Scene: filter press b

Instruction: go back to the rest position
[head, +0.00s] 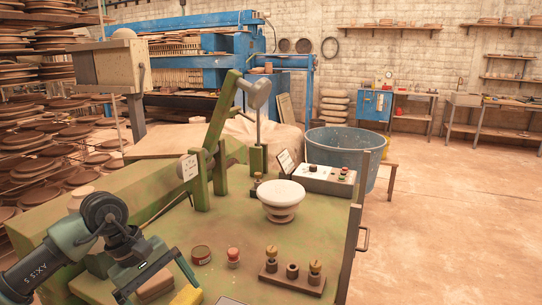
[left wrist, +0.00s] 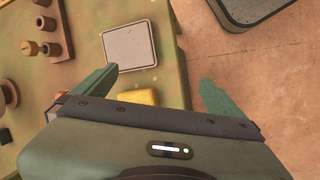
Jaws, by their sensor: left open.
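My left gripper (head: 158,284) is at the lower left of the head view, above the near left part of the green bench (head: 225,232). Its fingers are spread, with nothing held between them. In the left wrist view the open fingers (left wrist: 160,78) point over the bench edge. A yellow sponge (left wrist: 138,98) lies below and between them; it also shows beside the gripper in the head view (head: 187,296). A brown block (head: 155,286) lies under the gripper, partly hidden. My right gripper is not in view.
A blue tub (head: 340,150) stands behind.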

